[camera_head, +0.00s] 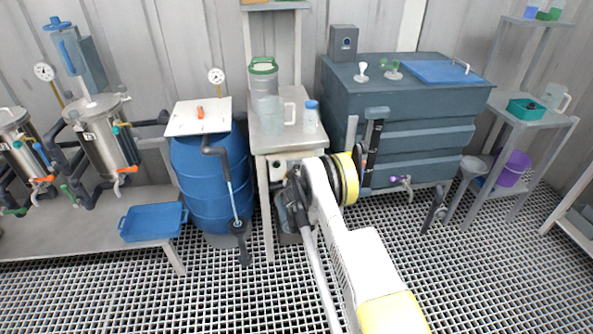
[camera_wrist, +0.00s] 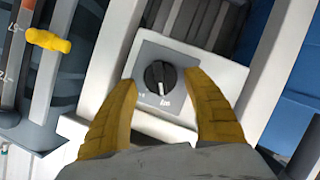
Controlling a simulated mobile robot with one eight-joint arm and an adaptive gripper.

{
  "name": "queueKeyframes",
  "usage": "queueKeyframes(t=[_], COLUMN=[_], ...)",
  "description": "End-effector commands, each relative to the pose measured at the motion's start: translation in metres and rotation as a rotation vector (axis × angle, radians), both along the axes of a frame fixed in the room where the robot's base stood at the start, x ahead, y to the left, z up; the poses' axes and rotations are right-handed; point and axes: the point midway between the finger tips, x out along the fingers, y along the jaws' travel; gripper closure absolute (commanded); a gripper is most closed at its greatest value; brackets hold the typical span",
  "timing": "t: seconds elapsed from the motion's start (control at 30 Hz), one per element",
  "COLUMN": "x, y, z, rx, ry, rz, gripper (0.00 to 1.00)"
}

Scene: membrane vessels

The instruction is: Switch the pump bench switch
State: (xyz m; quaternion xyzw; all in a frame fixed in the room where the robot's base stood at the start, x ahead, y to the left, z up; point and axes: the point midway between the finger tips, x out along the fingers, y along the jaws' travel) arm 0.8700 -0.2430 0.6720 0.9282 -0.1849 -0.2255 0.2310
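My gripper (camera_wrist: 161,82) is open, with one yellow finger to each side of the knob. Gaps show between the fingers and the knob, and I cannot tell how far it is in depth. In the head view my gripper (camera_head: 288,192) is low at the front of the pump bench (camera_head: 283,138). The switch plate (camera_head: 277,170) shows there just under the bench top, partly hidden by my arm.
A blue barrel (camera_head: 213,185) stands close on the left of the bench. A dark tank cabinet (camera_head: 420,112) stands on the right. Jugs and a blue-capped bottle (camera_head: 310,117) stand on the bench top. The grated floor in front is open.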

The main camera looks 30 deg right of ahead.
Motion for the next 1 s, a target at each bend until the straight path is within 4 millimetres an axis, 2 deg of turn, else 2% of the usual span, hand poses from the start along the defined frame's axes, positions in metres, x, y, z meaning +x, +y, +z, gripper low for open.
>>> queueKeyframes(t=[0.37, 0.47, 0.8, 1.0], x=[-0.005, -0.017, -0.079, -0.097], y=[0.005, 0.012, 0.044, 0.053], z=[0.004, 0.010, 0.034, 0.040], rx=[-0.001, -0.002, -0.002, 0.000], ry=[-0.002, -0.002, -0.002, -0.002], rz=[0.004, 0.004, 0.004, 0.002], gripper=[0.42, 0.42, 0.42, 0.42])
